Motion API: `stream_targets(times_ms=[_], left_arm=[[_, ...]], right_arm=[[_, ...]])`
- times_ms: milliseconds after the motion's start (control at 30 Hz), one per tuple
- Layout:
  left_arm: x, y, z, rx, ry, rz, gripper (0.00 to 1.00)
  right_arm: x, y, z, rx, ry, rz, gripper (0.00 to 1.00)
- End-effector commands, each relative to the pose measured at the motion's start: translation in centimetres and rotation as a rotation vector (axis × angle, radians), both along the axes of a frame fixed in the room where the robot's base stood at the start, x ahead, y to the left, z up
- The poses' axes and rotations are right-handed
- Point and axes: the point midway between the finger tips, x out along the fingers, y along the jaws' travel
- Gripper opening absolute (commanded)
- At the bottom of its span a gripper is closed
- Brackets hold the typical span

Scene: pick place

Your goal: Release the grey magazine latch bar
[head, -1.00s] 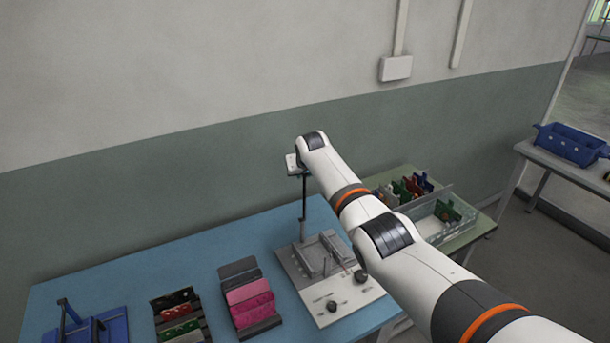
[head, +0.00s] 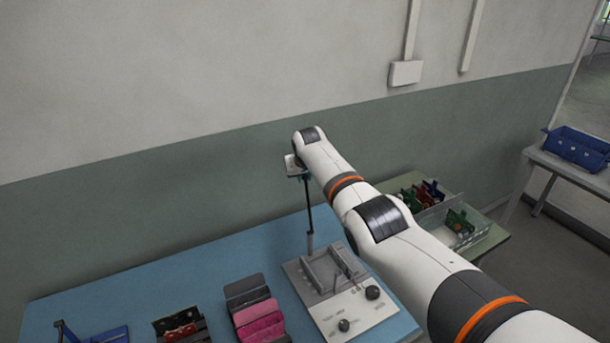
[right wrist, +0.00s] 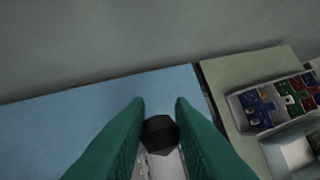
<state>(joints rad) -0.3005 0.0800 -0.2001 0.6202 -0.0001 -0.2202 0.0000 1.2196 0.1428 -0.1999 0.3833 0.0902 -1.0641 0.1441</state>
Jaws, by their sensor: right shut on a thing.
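A light grey fixture plate (head: 322,308) with grey rails and two black knobs lies at the right of the blue table. A thin dark upright lever (head: 308,212) rises from a grey sleeve (head: 310,243) at the fixture's back edge, its top leaning slightly left. My right gripper (head: 304,178) is at the lever's top; my wrist hides most of it. In the right wrist view, the green fingers (right wrist: 160,103) are shut around a black faceted knob (right wrist: 160,133). I cannot tell which part is the latch bar. My left gripper is out of view.
Pink (head: 262,322) and dark holders stand left of the fixture on the blue table (head: 190,285). A clear bin (head: 485,238) and colored parts (head: 428,195) are on the green table. A blue crate (head: 577,150) stands far right. The wall is close behind.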

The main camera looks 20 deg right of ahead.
Motion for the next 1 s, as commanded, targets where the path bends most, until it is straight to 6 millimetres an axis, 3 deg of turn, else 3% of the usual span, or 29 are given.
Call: stream_targets(times_ms=[633,667,733,1000], left_arm=[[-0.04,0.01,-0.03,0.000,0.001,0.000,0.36],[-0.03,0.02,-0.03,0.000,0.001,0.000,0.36],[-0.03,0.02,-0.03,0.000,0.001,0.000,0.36],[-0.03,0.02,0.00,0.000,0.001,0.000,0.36]], right_arm=[[-0.23,0.19,-0.56,0.004,0.006,0.001,0.00],[-0.23,0.20,-0.56,0.004,0.006,0.001,0.26],[-0.22,0.18,-0.51,0.002,0.006,0.001,0.37],[-0.16,0.06,-0.29,0.001,0.003,0.000,0.41]])
